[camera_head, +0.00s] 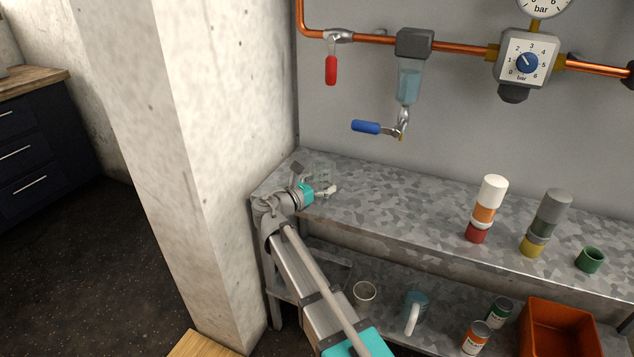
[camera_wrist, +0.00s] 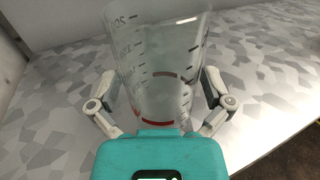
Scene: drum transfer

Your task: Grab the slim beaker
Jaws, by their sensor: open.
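A clear glass beaker (camera_wrist: 165,50) with dark graduation marks and a red band low on its wall fills the middle of the wrist view. It stands on the speckled grey metal shelf (camera_head: 400,213). My gripper (camera_wrist: 158,92) is open, with one finger on each side of the beaker. The fingers partly show beside the glass; whether they touch it I cannot tell. In the head view my gripper (camera_head: 318,189) is at the shelf's left end, and the beaker there is too faint to make out clearly.
A white-orange-red stack (camera_head: 485,208), a grey-and-yellow stack (camera_head: 546,222) and a green cup (camera_head: 590,260) stand on the shelf to the right. A concrete pillar (camera_head: 205,150) rises left of my arm.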

